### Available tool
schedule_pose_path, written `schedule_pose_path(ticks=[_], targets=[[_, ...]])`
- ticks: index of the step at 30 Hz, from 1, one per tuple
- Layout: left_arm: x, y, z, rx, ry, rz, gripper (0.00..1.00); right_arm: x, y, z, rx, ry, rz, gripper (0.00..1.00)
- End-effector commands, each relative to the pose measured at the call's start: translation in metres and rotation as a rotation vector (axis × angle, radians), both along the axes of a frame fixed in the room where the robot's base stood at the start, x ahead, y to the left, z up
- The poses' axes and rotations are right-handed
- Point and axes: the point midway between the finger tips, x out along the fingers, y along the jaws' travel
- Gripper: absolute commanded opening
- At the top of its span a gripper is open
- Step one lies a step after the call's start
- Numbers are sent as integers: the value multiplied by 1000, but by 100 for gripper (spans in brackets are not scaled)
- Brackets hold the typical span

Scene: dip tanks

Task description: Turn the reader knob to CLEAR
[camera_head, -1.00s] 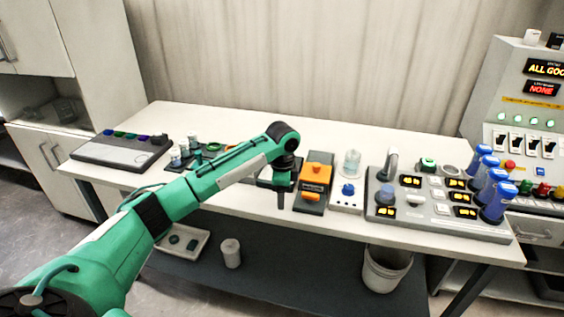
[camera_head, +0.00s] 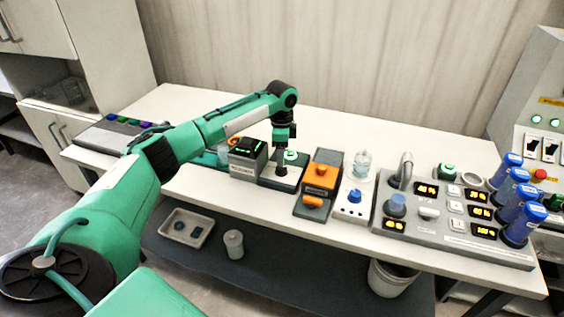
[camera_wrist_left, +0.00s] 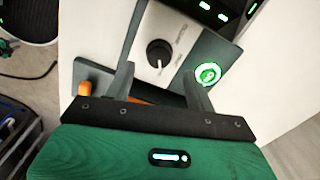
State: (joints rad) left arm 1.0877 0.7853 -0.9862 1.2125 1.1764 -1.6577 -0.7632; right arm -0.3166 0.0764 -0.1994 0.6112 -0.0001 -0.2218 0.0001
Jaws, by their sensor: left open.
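The reader knob (camera_wrist_left: 158,53) is round and black with a pale pointer mark, on a light plate in the left wrist view. Lettering beside it is too small to read surely. A button (camera_wrist_left: 208,74) lit green sits on the same unit. My left gripper (camera_wrist_left: 157,78) is open, its fingers apart, with the knob showing beyond and between the fingertips. I cannot tell whether they touch it. In the head view the left gripper (camera_head: 281,152) points down over the reader unit (camera_head: 268,180) and hides the knob. My right gripper is not in view.
A dark display box (camera_head: 246,160) with green digits stands just left of the knob. An orange-and-black device (camera_head: 319,183) stands close on the right. Farther right is a grey panel (camera_head: 460,233) with blue-capped cylinders. The table behind is clear.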

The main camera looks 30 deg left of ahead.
Motion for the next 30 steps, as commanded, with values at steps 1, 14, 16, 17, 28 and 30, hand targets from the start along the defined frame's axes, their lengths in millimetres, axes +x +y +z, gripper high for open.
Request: schedule_pose_path(ticks=[1, 14, 16, 17, 28, 30], targets=[[0, 0, -10, 0, 4, 1, 55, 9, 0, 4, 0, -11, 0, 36], [0, 0, -53, 0, 0, 0, 55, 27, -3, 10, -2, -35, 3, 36], [0, 0, -53, 0, -1, 0, 55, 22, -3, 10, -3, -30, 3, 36], [0, 0, -53, 0, -1, 0, 55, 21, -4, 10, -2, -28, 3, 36], [0, 0, -53, 0, -1, 0, 11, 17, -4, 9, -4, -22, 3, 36], [0, 0, -53, 0, -1, 1, 11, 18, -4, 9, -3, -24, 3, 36]])
